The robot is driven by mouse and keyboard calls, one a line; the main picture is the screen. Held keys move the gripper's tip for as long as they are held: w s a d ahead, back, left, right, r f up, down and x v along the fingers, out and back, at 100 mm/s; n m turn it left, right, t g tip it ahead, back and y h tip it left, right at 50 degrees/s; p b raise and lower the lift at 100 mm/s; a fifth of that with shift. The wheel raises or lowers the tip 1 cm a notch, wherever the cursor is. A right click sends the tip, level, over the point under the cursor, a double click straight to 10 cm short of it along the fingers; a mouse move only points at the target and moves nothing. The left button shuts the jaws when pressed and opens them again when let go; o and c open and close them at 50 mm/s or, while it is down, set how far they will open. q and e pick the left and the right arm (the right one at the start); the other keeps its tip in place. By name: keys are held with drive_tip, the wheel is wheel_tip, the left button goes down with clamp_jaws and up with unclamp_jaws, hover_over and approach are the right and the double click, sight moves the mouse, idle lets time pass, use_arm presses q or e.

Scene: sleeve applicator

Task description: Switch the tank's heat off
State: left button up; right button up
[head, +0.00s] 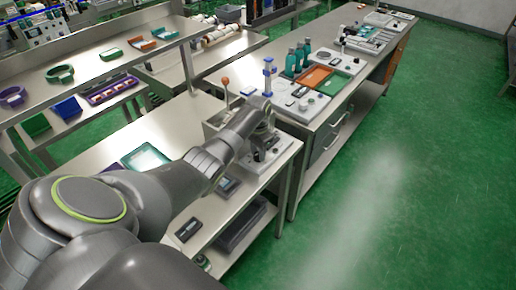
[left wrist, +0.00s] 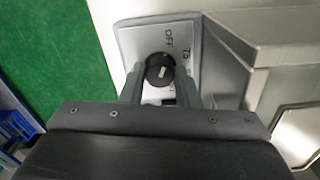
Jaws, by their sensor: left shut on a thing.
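In the left wrist view, a round black knob (left wrist: 159,68) with a pale pointer mark sits on a light grey plate (left wrist: 133,43). The plate carries the word OFF and another short marking that I cannot read surely. My left gripper (left wrist: 161,86) is shut on the knob, one finger on each side. I cannot tell which marking the pointer faces. In the head view, my left gripper (head: 263,121) is at the bench-top unit, and my arm hides the knob. A metal box (head: 216,125), perhaps the tank, stands beside it. My right gripper is not in view.
An orange-ball lever (head: 225,81) and a blue post (head: 268,75) rise close to my gripper. Behind are teal bottles (head: 291,63) and an orange tray (head: 314,77). A teal-edged tray (head: 146,157) lies on the near bench. Green floor on the right is clear.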

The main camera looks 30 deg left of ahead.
use_arm(q)
drive_tip(key=shift+w+n, duration=0.1)
drive_tip(key=shift+n, duration=0.2)
drive_tip(key=o, duration=1)
drive_tip(key=shift+c, duration=0.2)
wheel_tip(320, 180, up, 18)
drive_tip(key=shift+f, duration=0.25)
idle(0.3)
